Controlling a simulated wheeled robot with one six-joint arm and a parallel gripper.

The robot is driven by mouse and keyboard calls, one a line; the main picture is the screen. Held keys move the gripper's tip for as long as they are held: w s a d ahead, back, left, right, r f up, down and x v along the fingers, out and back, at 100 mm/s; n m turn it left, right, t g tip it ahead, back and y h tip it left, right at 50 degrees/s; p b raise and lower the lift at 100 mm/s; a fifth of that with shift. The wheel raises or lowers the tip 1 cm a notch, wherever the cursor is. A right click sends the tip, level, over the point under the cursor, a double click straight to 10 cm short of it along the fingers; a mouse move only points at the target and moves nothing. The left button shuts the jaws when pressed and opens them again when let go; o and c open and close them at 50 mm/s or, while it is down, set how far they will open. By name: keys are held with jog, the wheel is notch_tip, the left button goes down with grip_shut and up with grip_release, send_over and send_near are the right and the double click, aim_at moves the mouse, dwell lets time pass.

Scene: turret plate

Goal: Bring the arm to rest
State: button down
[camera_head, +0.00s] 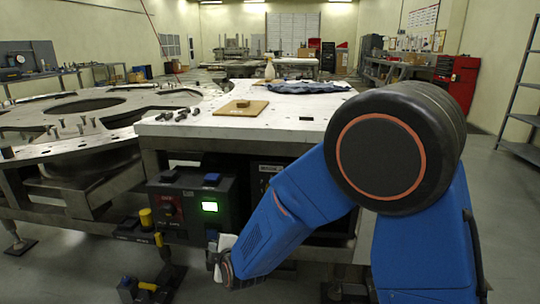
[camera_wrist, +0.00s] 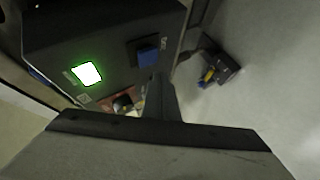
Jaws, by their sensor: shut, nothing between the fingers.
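My blue arm reaches down and left in the head view, in front of the steel table (camera_head: 300,112). My gripper (camera_head: 212,254) is low, just in front of the lower right part of a dark control box (camera_head: 222,228). In the wrist view my gripper (camera_wrist: 160,82) is shut with nothing in it, and its fingers point toward the box. The box has a lit green panel (camera_head: 209,206) and a blue button (camera_head: 211,178). In the wrist view the lit panel (camera_wrist: 87,73) and a blue button (camera_wrist: 147,54) show close by. I cannot tell whether the fingers touch the box.
A large round steel plate (camera_head: 40,118) stands at the left. A wooden board (camera_head: 241,108), a spray bottle (camera_head: 269,68) and dark cloth (camera_head: 305,87) are on the table.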

jog(key=s+d+r+m+g+h, duration=0.15)
jog(key=d+r+m, duration=0.45)
jog(key=d, duration=0.8)
jog(key=s+d+r+m+g+h, duration=0.1)
jog(key=s+d+r+m+h, duration=0.15)
jog(key=d+r, duration=0.8)
jog(key=s+d+f+m+g+h, duration=0.1)
jog(key=s+d+m+g+h, duration=0.2)
jog(key=s+d+m, duration=0.8)
jog(key=s+d, duration=1.3)
jog(key=d, duration=0.2)
jog(key=shift+s+d+m, duration=0.3)
jog(key=shift+d+m, duration=0.05)
jog(key=shift+d, duration=0.05)
